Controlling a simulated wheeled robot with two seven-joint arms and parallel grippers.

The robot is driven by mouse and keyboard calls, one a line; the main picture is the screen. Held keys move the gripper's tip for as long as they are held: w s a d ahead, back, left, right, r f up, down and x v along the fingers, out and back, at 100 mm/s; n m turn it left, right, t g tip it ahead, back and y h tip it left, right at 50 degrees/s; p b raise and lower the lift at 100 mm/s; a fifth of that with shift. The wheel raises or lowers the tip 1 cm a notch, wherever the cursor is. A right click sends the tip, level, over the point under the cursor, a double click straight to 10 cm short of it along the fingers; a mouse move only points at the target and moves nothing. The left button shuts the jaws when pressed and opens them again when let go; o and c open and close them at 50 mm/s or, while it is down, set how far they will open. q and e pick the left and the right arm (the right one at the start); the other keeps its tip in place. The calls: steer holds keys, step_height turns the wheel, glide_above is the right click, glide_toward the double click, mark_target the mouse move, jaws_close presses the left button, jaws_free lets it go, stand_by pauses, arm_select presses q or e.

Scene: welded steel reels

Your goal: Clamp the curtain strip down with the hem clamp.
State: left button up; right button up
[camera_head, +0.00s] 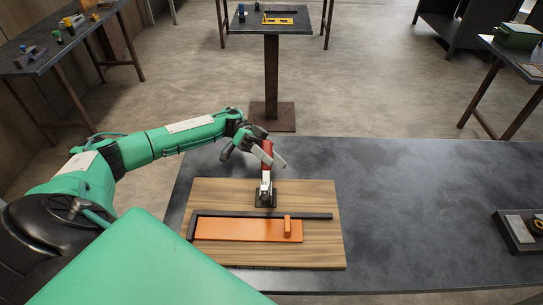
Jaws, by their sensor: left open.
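The hem clamp (265,190) stands at the back middle of a wooden board, with a dark base, pale metal body and upright red handle. My left gripper (262,156) is open at the red handle, with a pale finger showing to its right; I cannot tell whether it touches the handle. The orange curtain strip (240,231) lies flat on the board, in front of the clamp. A small raised orange piece (287,226) is near its right end. A dark bar (310,216) runs along the strip's back edge. My right gripper is out of view.
The wooden board (322,250) lies on a dark grey table (420,215), which is clear right of the board. A dark tray (518,240) holding parts sits at the far right edge. Other tables with small items stand further back. My green arm covers the left side.

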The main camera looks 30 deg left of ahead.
arm_select(q)
jaws_close()
